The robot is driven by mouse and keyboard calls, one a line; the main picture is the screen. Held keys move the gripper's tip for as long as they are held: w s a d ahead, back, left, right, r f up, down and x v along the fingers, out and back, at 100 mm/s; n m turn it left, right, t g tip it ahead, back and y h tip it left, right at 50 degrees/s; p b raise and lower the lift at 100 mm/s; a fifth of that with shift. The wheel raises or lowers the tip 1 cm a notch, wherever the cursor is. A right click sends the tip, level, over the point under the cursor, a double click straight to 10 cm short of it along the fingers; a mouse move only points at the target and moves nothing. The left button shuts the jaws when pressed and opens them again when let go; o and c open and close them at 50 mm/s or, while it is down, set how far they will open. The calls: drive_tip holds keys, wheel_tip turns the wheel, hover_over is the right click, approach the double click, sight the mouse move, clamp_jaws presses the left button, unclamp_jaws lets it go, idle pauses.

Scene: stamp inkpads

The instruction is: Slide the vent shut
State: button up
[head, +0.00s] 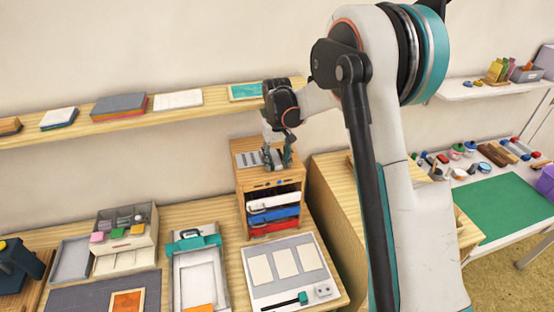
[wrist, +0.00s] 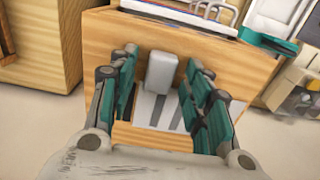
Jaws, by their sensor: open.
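The vent (head: 247,159) is a light grey plate with dark slots on top of a small wooden cabinet (head: 258,182). In the wrist view the vent plate (wrist: 147,112) shows dark slots, and a grey block-shaped knob (wrist: 161,78) stands up from it. My gripper (head: 275,160) is over the right part of the cabinet top, pointing down. In the wrist view my gripper (wrist: 163,64) is open, with one teal finger on each side of the knob. Gaps show between the knob and both fingers. My gripper hides part of the vent in the head view.
The cabinet holds white, blue and red trays (head: 273,212) in its open front. A wall shelf (head: 140,112) with pads runs behind. A grey-white panel (head: 290,271) and a teal-clipped tray (head: 197,275) lie in front. A wooden unit (head: 333,185) stands to the right.

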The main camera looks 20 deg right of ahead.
clamp_jaws()
drive_tip(key=shift+d+b, duration=0.35)
drive_tip(key=shift+d, duration=1.9)
drive_tip(key=shift+a, duration=0.1)
unclamp_jaws()
drive_tip(key=shift+d, duration=0.2)
drive_tip(key=shift+a, duration=0.1)
wheel_tip(320, 180, up, 12)
